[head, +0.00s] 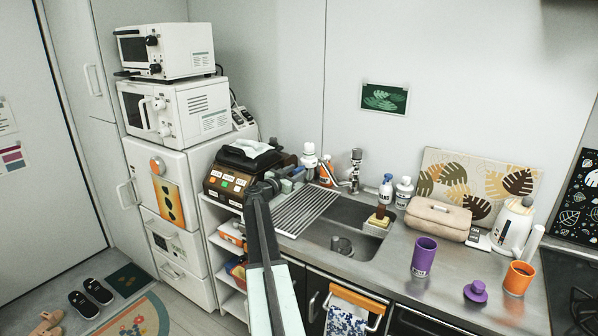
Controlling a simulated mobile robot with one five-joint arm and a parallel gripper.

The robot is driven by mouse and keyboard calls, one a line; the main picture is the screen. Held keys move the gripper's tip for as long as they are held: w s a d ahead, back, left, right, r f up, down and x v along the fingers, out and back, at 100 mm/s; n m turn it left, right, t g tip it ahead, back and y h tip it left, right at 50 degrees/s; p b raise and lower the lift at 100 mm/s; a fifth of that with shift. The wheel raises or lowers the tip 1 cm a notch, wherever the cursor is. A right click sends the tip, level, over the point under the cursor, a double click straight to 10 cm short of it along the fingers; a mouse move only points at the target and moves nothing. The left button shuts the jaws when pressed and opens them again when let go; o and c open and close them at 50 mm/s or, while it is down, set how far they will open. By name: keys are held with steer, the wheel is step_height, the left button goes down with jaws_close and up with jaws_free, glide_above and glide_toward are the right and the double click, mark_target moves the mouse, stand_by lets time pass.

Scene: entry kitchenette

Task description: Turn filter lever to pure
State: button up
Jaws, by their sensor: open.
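The faucet (354,172) stands at the back edge of the sink (335,241), by the wall. A white rounded fitting (310,154) is to its left; I cannot tell whether it is the filter unit. The filter lever is too small to make out, and so is its setting. My arm reaches up from the bottom middle. My gripper (268,188) is at its far end, left of the drying rack in the picture and apart from the faucet. It is open, and I see nothing held in it.
A ribbed drying rack (304,212) covers the sink's left side. Soap bottles (404,191) stand right of the faucet. A beige case (438,218), purple cup (424,256), purple lid (476,291), orange mug (518,278) and white kettle (513,224) occupy the right counter.

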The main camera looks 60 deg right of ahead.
steer(key=shift+d, duration=0.7)
steer(key=shift+c, duration=0.2)
jaws_close()
stand_by(0.4)
